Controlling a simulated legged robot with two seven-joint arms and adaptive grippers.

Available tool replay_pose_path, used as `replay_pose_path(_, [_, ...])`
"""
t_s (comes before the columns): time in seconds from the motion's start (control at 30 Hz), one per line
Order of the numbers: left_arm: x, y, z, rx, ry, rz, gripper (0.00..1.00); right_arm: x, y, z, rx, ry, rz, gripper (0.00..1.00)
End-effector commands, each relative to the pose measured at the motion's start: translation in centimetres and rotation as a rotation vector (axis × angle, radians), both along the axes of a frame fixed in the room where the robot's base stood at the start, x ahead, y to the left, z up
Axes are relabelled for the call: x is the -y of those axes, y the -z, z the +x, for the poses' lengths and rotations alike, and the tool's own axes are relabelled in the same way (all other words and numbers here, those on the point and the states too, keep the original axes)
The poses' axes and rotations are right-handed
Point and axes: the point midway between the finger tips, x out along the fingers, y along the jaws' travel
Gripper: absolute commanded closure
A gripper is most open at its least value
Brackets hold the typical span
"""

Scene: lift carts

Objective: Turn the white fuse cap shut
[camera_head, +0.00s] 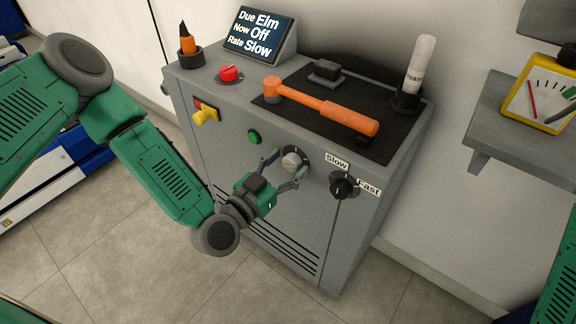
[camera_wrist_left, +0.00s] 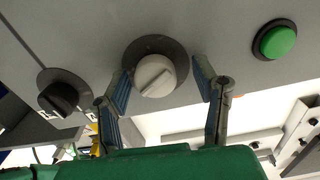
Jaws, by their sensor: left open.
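The white fuse cap (camera_head: 293,160) is a round knob with a raised grip bar on a dark round base, on the front face of the grey cabinet. It also shows in the left wrist view (camera_wrist_left: 155,76), its bar tilted. My left gripper (camera_head: 284,168) is open, with one finger on each side of the cap. In the left wrist view its fingertips (camera_wrist_left: 160,80) flank the cap with a visible gap at the right; whether the left finger touches is unclear. My right gripper is out of view; only a piece of green arm shows at the right edge.
A black Slow/Fast knob (camera_head: 343,185) sits right of the cap, and a green button (camera_head: 254,137) left of it. A yellow switch (camera_head: 206,115) is further left. An orange hammer (camera_head: 320,105) lies on the cabinet's black mat. A display (camera_head: 258,37) stands at the back.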

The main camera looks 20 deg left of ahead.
Motion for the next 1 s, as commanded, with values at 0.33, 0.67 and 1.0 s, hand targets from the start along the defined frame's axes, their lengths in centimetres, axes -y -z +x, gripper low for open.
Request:
replay_pose_path(0.33, [0.49, -0.1, 0.09, 0.0, 0.002, 0.005, 0.7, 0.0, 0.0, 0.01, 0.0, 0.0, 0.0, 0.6])
replay_pose_path(0.67, [0.42, -0.07, 0.01, -0.004, 0.006, -0.006, 0.95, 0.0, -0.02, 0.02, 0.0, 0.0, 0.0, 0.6])
replay_pose_path(1.0, [0.27, -0.06, -0.02, -0.052, 0.003, -0.134, 0.95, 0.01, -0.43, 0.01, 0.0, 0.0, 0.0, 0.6])
